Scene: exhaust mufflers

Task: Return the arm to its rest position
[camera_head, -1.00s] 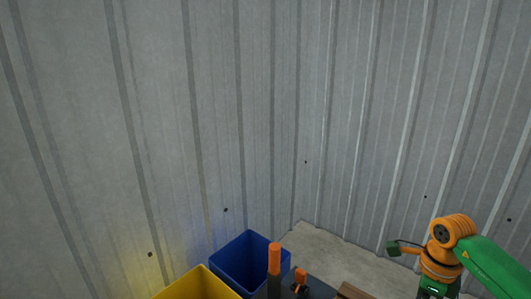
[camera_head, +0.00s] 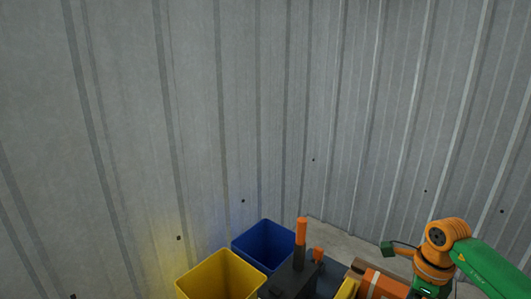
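My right arm (camera_head: 484,264) comes in from the right edge, green with an orange elbow joint (camera_head: 447,234). It bends down at the orange joint and runs off the bottom edge. A small dark green part (camera_head: 388,248) sticks out to the left of it. The fingers of my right gripper are out of the picture, so I cannot see whether they hold anything. My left arm and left gripper do not show.
A yellow bin (camera_head: 221,274) and a blue bin (camera_head: 264,244) stand at the bottom centre. Beside them is a dark fixture with an orange-topped post (camera_head: 301,232). An orange-and-white object (camera_head: 384,284) lies near my arm. Grey corrugated walls (camera_head: 240,110) meet behind.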

